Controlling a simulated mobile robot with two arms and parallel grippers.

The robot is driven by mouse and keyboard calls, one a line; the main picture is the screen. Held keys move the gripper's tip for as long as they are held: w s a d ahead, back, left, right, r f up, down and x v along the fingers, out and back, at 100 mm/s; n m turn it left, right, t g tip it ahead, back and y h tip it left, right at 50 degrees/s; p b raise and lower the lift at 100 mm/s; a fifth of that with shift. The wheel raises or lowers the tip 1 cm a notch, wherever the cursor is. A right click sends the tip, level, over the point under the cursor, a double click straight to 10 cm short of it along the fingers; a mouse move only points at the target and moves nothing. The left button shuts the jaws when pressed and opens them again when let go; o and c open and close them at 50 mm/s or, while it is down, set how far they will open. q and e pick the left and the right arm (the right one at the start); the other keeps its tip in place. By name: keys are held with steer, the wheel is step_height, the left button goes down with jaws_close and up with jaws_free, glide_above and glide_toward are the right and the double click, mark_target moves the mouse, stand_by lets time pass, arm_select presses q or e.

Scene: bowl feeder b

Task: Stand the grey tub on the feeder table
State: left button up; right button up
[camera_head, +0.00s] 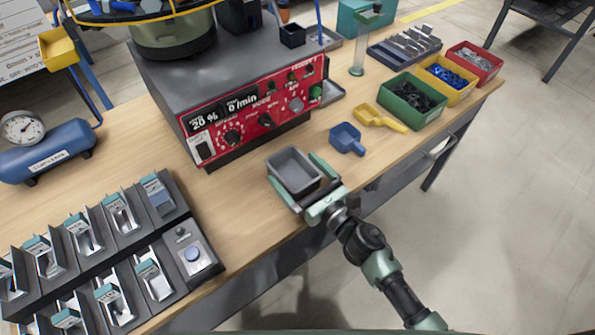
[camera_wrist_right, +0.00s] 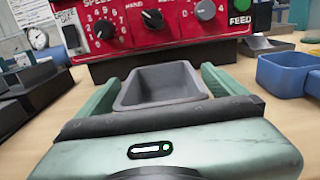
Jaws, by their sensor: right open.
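The grey tub (camera_head: 294,168) is a small, open-topped rectangular tub, upright near the front edge of the wooden feeder table (camera_head: 236,208). It looks empty. My right gripper (camera_head: 291,172) is open, with one green finger on each side of the tub. The right wrist view shows the tub (camera_wrist_right: 165,87) between the two fingers, close to the palm. I cannot tell whether the fingers touch it, or see its underside clearly. My left gripper is not in view.
The red-fronted feeder control box (camera_head: 262,118) stands behind the tub. A blue scoop (camera_head: 346,137) and a yellow scoop (camera_head: 375,117) lie to the right, before a green bin (camera_head: 412,98). A dark rack (camera_head: 150,225) fills the left. Bare table surrounds the tub.

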steer(key=b+v, duration=0.2)
steer(key=v, duration=1)
steer(key=shift+r, duration=0.15)
